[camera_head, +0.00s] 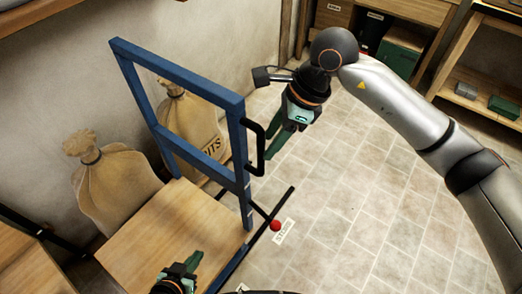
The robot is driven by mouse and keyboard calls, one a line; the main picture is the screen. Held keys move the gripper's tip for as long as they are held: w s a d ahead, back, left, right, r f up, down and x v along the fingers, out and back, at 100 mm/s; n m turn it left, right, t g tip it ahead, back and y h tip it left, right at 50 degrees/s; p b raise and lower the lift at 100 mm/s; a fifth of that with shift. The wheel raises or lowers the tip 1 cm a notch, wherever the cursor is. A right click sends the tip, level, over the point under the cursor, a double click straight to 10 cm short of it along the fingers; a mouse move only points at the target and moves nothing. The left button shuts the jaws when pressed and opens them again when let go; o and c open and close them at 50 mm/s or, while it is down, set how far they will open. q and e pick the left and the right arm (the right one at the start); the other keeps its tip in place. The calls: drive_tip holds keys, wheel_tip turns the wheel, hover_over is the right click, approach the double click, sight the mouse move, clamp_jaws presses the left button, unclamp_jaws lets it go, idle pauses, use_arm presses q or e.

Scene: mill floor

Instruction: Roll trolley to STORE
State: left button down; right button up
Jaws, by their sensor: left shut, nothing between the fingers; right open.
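The trolley's blue upright frame (183,84) rises from its wooden deck (160,226) left of centre. A black bar handle (262,149) is fixed to the right post of the frame. My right gripper (272,154) is open, its green fingers close to the right of this handle; I cannot tell whether they touch it. My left gripper (197,257) is shut and empty above the deck's near edge. A red ball (275,225) sits by a dark bar low at the trolley's right side. A white floor label (284,231) lies beside it, its lettering too small to read surely.
Two tied sacks, one lettered (190,118) and one plain (112,185), stand along the wall beyond the trolley. A wooden shelf (462,95) with small boxes and a bench (335,12) with a green box (402,54) stand at the back right. The tiled floor between is clear.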

sight(261, 154)
drive_tip(key=x, duration=0.6)
drive_tip(key=shift+r, duration=0.1)
drive_tip(key=shift+c, duration=0.4)
clamp_jaws()
idle(0.8)
